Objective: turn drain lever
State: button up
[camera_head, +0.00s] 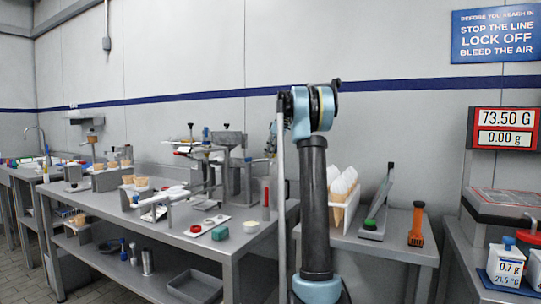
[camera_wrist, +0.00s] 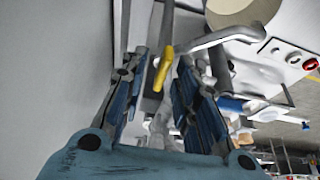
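In the wrist view, a lever with a yellow grip (camera_wrist: 163,68) shows between and beyond the fingertips of my gripper (camera_wrist: 160,80). My gripper's two blue fingers are spread apart with nothing visibly held; I cannot tell whether either touches the yellow grip. A second, blue-ended handle (camera_wrist: 229,104) sits right of the fingers. Which of the two is the drain lever is not marked. In the head view, the grey machine (camera_head: 230,160) stands on the left bench; my arm partly blocks the area beside it, and the lever cannot be made out.
A side table (camera_head: 385,243) holds a cone stack.

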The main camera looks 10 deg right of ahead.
jog(key=shift+r, duration=0.1)
jog(key=v, duration=1.1)
jog(key=shift+d+r, duration=0.2)
jog(key=shift+r, duration=0.1)
jog(key=shift+s, duration=0.15)
